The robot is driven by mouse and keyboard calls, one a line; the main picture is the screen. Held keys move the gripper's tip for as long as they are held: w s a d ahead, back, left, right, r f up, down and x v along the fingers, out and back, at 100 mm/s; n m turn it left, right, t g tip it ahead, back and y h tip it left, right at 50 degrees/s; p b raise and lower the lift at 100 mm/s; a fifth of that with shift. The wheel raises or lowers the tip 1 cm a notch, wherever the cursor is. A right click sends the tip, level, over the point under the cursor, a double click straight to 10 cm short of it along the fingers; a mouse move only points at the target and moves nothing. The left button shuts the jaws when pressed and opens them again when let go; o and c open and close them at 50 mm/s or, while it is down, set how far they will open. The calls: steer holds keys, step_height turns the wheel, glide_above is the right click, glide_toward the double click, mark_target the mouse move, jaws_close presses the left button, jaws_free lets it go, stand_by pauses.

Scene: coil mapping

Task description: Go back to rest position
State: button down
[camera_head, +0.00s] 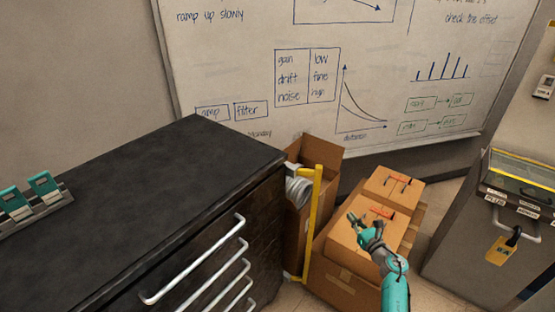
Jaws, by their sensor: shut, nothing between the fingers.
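My gripper (355,222) shows in the head view at the lower right, at the end of my teal arm. It is shut and holds nothing. It is in front of and over the top of a cardboard box (345,250) with red marks on it. I cannot tell how far above the box it is.
A dark-topped cabinet (150,190) with metal handles fills the left. Teal devices (42,183) stand in a rack on it. An open carton (320,152), a yellow frame (313,220) and stacked boxes stand by the whiteboard (230,60). A grey cabinet (460,240) stands at right.

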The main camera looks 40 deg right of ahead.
steer(key=s+a+m+t, duration=0.1)
steer(key=s+a+m, duration=0.3)
steer(key=a, duration=0.7)
steer(key=s+a+m, duration=0.2)
steer(key=a+m, duration=0.4)
steer(key=a, duration=0.5)
steer(key=s+a+m+t, duration=0.1)
steer(key=s+a+m, duration=0.3)
steer(key=a, duration=0.7)
steer(key=s+a+r+m+g+y, duration=0.1)
steer(key=s+a+r+m, duration=0.3)
steer(key=s+a+m, duration=0.1)
steer(key=s+a+r+m+g+y, duration=0.2)
steer(key=s+a+r+m, duration=0.2)
steer(key=s+m, duration=0.3)
steer(key=s+a+r+m+g+y, duration=0.1)
steer(key=s+a+r+m, duration=0.4)
steer(key=s, duration=0.6)
steer(key=shift+s+a+m+y, duration=0.15)
steer(key=shift+a+m+y, duration=0.2)
steer(key=shift+m+y, duration=0.35)
steer(key=shift+r, duration=0.1)
